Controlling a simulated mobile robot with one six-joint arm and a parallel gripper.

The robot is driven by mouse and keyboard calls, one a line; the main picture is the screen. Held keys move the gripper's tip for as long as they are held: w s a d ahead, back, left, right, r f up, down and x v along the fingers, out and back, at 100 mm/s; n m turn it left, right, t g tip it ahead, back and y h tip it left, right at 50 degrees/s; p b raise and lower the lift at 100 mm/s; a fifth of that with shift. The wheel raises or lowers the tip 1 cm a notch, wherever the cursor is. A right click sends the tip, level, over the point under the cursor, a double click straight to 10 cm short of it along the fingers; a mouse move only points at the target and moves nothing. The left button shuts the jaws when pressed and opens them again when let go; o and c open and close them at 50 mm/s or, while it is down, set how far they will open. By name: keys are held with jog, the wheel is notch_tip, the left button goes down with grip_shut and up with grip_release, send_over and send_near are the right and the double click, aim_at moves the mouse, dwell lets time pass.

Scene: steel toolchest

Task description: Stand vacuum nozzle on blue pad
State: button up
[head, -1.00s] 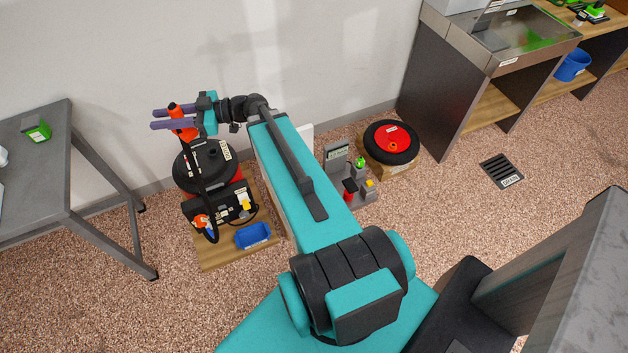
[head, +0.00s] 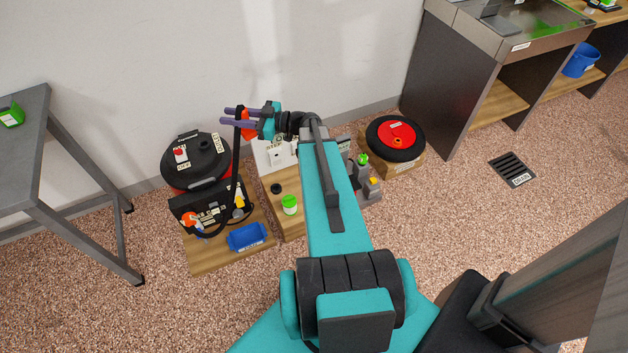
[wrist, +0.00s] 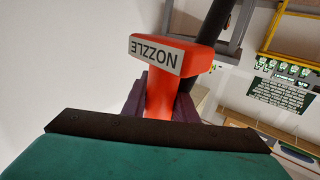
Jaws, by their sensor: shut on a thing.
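The orange vacuum nozzle (head: 247,129) is held between the purple fingers of my gripper (head: 236,116), up in front of the wall. In the wrist view the nozzle (wrist: 160,90) sits between both fingers (wrist: 157,108), with its NOZZLE label upside down. A black hose hangs from it towards the vacuum (head: 196,158), which has a black round lid. A blue labelled item (head: 247,237), pad or shallow tray, lies on the wooden board's front right corner. My gripper is above and behind it, well apart. Its label is too small to read with certainty.
A wooden stand (head: 290,222) with a green-capped jar (head: 289,204) stands right of the vacuum. Further right are a grey tool rack (head: 369,187) and a red-and-black reel (head: 396,138). A grey table (head: 40,150) stands left. The front floor is clear.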

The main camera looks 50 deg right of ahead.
jog(key=s+d+f+m+t+h+b, duration=0.1)
jog(key=s+d+f+m+h+b, duration=0.1)
jog(key=s+d+f+b, duration=0.5)
jog(key=s+d+f+m+t+h+b, duration=0.1)
jog(key=s+d+f+h+b, duration=0.3)
jog(key=d+f, duration=1.1)
jog(key=s+d+f+m+t+h+b, duration=0.1)
jog(key=s+d+f+m+h+b, duration=0.2)
jog(key=s+d+f+b, duration=0.7)
notch_tip(320, 180, down, 14)
jog(key=h+b, duration=0.1)
jog(key=b, duration=0.4)
jog(key=shift+s+d+m, duration=0.3)
jog(key=shift+d+m, duration=0.1)
jog(key=shift+w, duration=0.1)
jog(key=w+d+f+b, duration=0.1)
jog(key=w+b, duration=0.5)
jog(key=w, duration=1.3)
jog(key=shift+d+f+b, duration=0.35)
jog(key=shift+d+f, duration=0.05)
jog(key=shift+f, duration=0.05)
